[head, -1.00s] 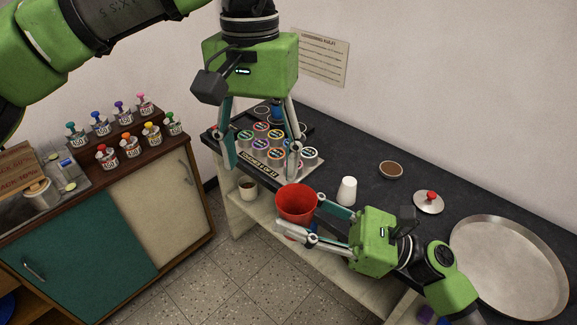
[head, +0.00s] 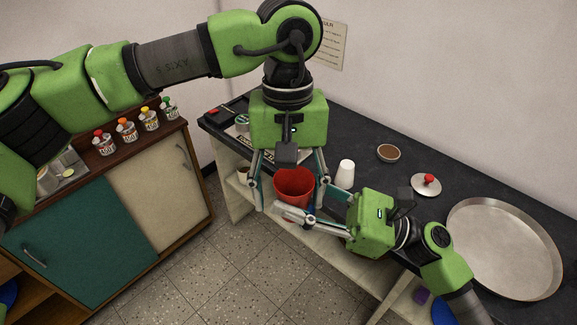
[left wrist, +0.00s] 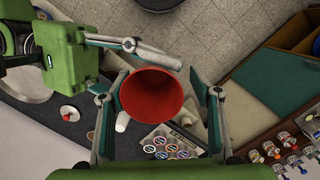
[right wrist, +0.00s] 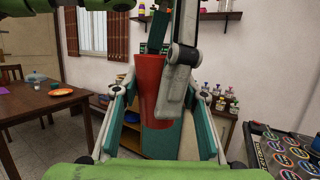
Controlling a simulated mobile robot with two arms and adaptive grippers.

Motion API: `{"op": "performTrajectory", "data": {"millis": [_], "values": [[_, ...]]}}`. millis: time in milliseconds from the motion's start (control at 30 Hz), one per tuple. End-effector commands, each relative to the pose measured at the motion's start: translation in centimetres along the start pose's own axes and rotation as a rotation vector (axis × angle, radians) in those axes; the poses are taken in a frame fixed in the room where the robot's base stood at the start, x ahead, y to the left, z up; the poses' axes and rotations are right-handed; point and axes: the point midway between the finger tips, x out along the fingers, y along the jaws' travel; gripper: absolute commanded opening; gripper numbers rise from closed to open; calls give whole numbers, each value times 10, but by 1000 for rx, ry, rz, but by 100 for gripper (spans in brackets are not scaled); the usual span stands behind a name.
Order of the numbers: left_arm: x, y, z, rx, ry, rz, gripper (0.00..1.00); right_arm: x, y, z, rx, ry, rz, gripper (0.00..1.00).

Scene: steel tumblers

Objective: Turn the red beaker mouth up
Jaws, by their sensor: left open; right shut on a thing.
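The red beaker (head: 295,186) is held in the air in front of the dark counter, mouth up; its open inside shows in the head view and the left wrist view (left wrist: 151,97). My right gripper (head: 302,207) is shut on the beaker from the side; its fingers flank the beaker in the right wrist view (right wrist: 158,115). My left gripper (head: 288,197) points down over the beaker, open, with one finger on either side of it. The beaker's lower part is partly hidden by fingers.
A brown bowl (head: 388,153), a lid with a red knob (head: 426,185) and a large round tray (head: 453,250) lie to the right. A low cabinet (head: 150,205) with small bottles stands left.

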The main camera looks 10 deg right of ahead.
Motion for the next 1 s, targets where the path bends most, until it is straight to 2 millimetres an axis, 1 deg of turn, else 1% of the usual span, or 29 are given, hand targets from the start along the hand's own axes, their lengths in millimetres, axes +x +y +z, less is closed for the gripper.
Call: {"op": "performTrajectory", "data": {"millis": [33,100,200,533,567,600,667,700,733,833,867,900,1000], "values": [[7,0,0,1,-2,0,58,0,0,0,0,0,0,7],[14,0,0,0,-1,0,58,0,0,0,0,0,0,7],[20,0,0,1,0,0,58,0,0,0,0,0,0,7],[24,0,0,1,0,1,58,0,0,0,0,0,0,7],[24,0,0,1,0,1,53,0,0,0,0,0,0,7],[24,0,0,1,0,1,42,0,0,0,0,0,0,7],[24,0,0,1,0,0,27,0,0,0,0,0,0,7],[24,-1,0,0,1,-1,16,0,0,0,0,0,-1,7],[24,-1,0,0,1,-2,15,0,-1,0,0,0,-2,7],[24,-3,-1,-3,1,-6,14,-1,-2,0,0,1,-4,7],[24,-3,-1,-3,1,-6,14,-1,-2,0,0,1,-4,47],[24,-3,-1,-3,1,-6,14,-1,-2,0,0,1,-4,57],[24,-2,-1,-2,1,-4,14,-1,-1,0,0,1,-3,59]]}}
